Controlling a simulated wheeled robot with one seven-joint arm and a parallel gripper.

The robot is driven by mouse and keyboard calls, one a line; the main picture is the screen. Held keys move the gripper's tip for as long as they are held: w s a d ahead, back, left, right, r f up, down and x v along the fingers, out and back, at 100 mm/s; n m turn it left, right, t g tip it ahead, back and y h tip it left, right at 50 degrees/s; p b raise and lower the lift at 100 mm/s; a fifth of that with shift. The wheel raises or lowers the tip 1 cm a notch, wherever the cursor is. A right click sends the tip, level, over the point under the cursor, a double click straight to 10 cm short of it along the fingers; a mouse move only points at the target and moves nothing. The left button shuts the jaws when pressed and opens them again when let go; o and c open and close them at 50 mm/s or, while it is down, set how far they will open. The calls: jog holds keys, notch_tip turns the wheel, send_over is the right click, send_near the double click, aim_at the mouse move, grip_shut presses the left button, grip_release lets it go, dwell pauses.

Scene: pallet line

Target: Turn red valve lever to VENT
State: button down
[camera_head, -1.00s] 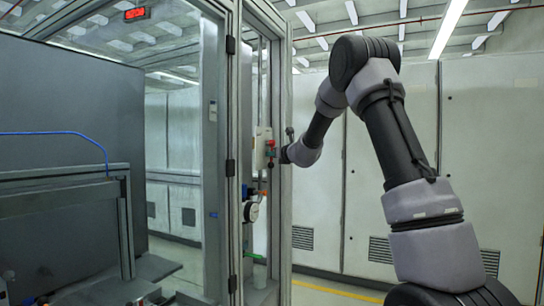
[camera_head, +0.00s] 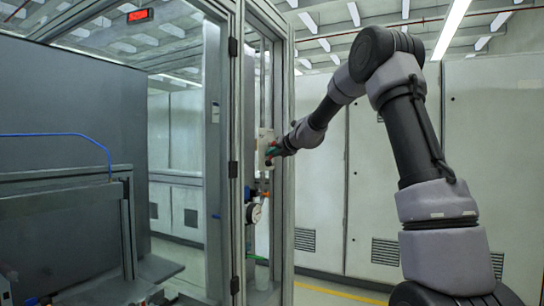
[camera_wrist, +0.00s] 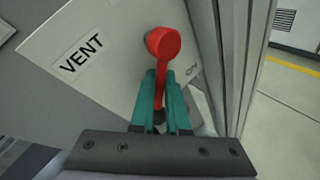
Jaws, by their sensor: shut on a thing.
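The red valve lever (camera_wrist: 162,62) is in the wrist view, its round hub on a light panel (camera_wrist: 110,50) and its handle running down between my teal fingers. My gripper (camera_wrist: 160,100) is shut on the lever's handle. A VENT label (camera_wrist: 81,53) is on the panel to the left of the hub. In the head view my gripper (camera_head: 272,152) is at the light valve panel (camera_head: 263,143) on the cabinet frame; the lever is mostly hidden there.
The metal frame post (camera_head: 281,200) stands close beside my gripper. Grey wall cabinets (camera_head: 390,180) stand behind. Open floor shows at the right in the wrist view (camera_wrist: 285,120).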

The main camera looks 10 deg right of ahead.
dwell(0.5)
jog(key=c, duration=0.9)
grip_release()
jog(key=v, duration=1.1)
jog(key=shift+w, duration=0.1)
